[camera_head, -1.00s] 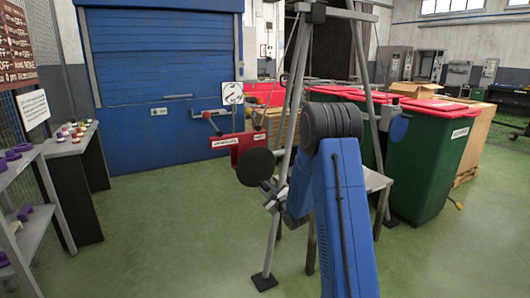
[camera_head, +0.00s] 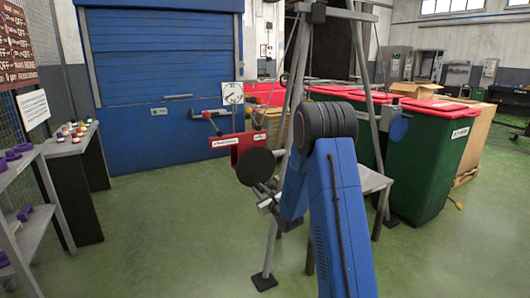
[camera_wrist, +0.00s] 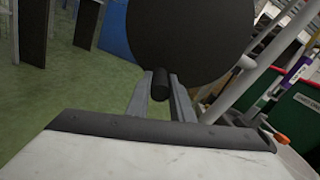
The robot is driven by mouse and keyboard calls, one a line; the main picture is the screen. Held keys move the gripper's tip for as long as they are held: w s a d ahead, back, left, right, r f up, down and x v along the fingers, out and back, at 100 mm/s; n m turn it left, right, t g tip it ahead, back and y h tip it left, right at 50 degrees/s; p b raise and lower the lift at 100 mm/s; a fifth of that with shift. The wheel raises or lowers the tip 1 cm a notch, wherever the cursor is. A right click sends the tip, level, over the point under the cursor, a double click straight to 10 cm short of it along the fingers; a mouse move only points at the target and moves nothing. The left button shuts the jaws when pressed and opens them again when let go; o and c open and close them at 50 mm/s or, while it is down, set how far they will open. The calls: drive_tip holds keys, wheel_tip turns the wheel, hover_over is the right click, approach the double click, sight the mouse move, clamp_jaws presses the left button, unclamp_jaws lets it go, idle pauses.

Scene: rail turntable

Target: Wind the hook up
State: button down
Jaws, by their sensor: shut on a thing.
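A black round disc (camera_head: 257,166) sits in front of a red box (camera_head: 226,143) with white labels, beside a grey A-frame (camera_head: 286,135). In the wrist view the disc (camera_wrist: 190,35) fills the top. A short black handle (camera_wrist: 160,84) stands out below it. My gripper (camera_wrist: 160,98) has its two grey fingers on either side of this handle and is shut on it. In the head view my gripper (camera_head: 268,200) is just below the disc, partly behind my arm. A white dial (camera_head: 232,93) with a pointer stands above the box. I cannot make out the hook clearly.
Green bins (camera_head: 433,155) with red lids stand right of the frame, near a grey table (camera_head: 374,182). A dark bench (camera_head: 78,185) with coloured knobs and a shelf (camera_head: 30,225) with purple parts are at left. The green floor between is clear.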

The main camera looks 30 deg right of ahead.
drive_tip(key=shift+a+f, duration=0.15)
drive_tip(key=shift+a, duration=0.1)
drive_tip(key=shift+s+a+r, duration=0.1)
drive_tip(key=shift+a+r, duration=0.15)
drive_tip(key=shift+a, duration=0.35)
drive_tip(key=shift+a+r, duration=0.25)
drive_tip(key=shift+a, duration=0.3)
drive_tip(key=shift+a+r, duration=0.1)
drive_tip(key=shift+a+r, duration=0.8)
drive_tip(key=shift+a, duration=0.25)
drive_tip(key=shift+a, duration=0.1)
drive_tip(key=shift+a+r, duration=0.75)
drive_tip(key=shift+r, duration=0.35)
